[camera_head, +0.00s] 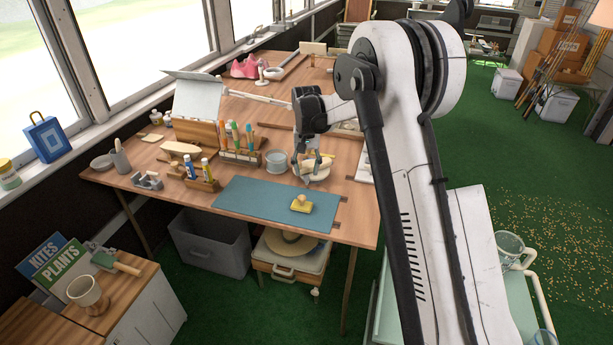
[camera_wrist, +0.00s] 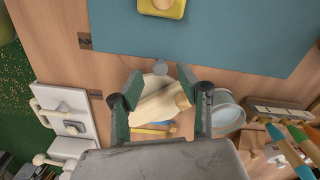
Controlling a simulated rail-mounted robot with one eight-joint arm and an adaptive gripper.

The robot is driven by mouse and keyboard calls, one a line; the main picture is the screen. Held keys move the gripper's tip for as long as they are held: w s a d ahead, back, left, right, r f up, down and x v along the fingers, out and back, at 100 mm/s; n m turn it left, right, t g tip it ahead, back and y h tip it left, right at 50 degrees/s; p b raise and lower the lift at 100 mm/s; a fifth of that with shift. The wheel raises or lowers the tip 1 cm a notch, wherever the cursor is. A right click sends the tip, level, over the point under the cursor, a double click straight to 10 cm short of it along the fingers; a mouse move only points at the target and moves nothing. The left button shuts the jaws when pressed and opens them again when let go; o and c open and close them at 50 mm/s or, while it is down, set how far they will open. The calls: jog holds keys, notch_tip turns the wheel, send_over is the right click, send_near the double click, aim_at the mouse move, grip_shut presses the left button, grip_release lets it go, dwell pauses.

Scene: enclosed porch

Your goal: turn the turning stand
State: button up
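The turning stand appears to be the round cream disc (camera_head: 322,171) on the wooden worktable, beside a grey-blue round tin. In the wrist view the pale disc (camera_wrist: 157,86) lies between my fingers, with a wooden piece (camera_wrist: 160,103) across it. My gripper (camera_head: 312,168) points down at the disc. In the wrist view my gripper (camera_wrist: 161,100) is open, one finger on each side of the disc and wooden piece. I cannot tell whether the fingers touch the disc. My gripper hides the disc's near part and whatever supports it.
A round tin (camera_head: 276,162) stands close to the left. A teal mat (camera_head: 260,203) with a yellow block (camera_head: 301,204) lies in front. A holder with colored tools (camera_head: 240,156) is farther left. A white board (camera_wrist: 66,120) with pegs lies on the disc's other side.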

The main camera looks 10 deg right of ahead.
jog(key=shift+f, duration=1.45)
grip_shut()
